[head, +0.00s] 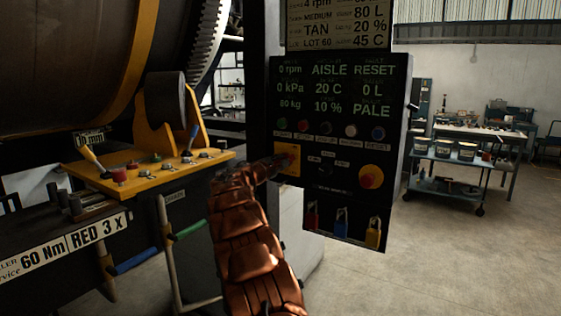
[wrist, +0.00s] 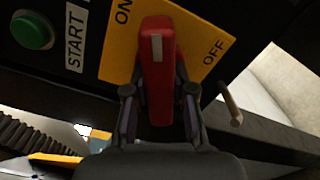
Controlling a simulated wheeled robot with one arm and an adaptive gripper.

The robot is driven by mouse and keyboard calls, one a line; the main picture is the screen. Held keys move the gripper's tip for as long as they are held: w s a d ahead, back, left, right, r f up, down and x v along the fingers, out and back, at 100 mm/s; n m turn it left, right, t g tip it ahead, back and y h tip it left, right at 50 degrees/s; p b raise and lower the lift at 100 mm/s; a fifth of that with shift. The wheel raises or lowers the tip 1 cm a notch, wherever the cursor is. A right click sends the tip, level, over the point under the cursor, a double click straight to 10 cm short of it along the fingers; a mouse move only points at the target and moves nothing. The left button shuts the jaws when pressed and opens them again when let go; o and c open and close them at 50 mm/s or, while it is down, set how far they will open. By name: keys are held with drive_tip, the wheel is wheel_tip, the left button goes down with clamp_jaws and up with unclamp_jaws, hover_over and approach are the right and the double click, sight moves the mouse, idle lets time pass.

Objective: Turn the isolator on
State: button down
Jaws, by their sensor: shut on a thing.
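The isolator has a red handle (wrist: 157,60) on a yellow plate (wrist: 118,55) marked ON and OFF. In the wrist view the handle runs lengthwise up the picture, its white mark at the upper end, between the ON word at upper left and the OFF word at right. My gripper (wrist: 160,100) is shut on the handle, with one finger on each side of its lower part. In the head view the yellow plate (head: 292,150) sits at the control panel's left side, and my arm reaches up to it and partly hides the handle.
A green START button (wrist: 32,31) is close by in the wrist view. The panel (head: 338,100) also bears a row of small buttons, a red-and-yellow stop button (head: 371,177) and hanging padlocks (head: 342,221). A yellow lever console (head: 150,170) stands left. Floor at right is open before a cart (head: 455,155).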

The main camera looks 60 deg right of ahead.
drive_tip(key=shift+n+p, duration=0.65)
drive_tip(key=shift+n, duration=1.05)
drive_tip(key=shift+s+f, duration=0.1)
drive_tip(key=c, duration=1)
unclamp_jaws()
drive_tip(key=shift+o, duration=0.2)
drive_tip(key=shift+a, duration=0.15)
drive_tip(key=a, duration=1.1)
drive_tip(key=shift+s+a, duration=0.25)
drive_tip(key=shift+a, duration=0.1)
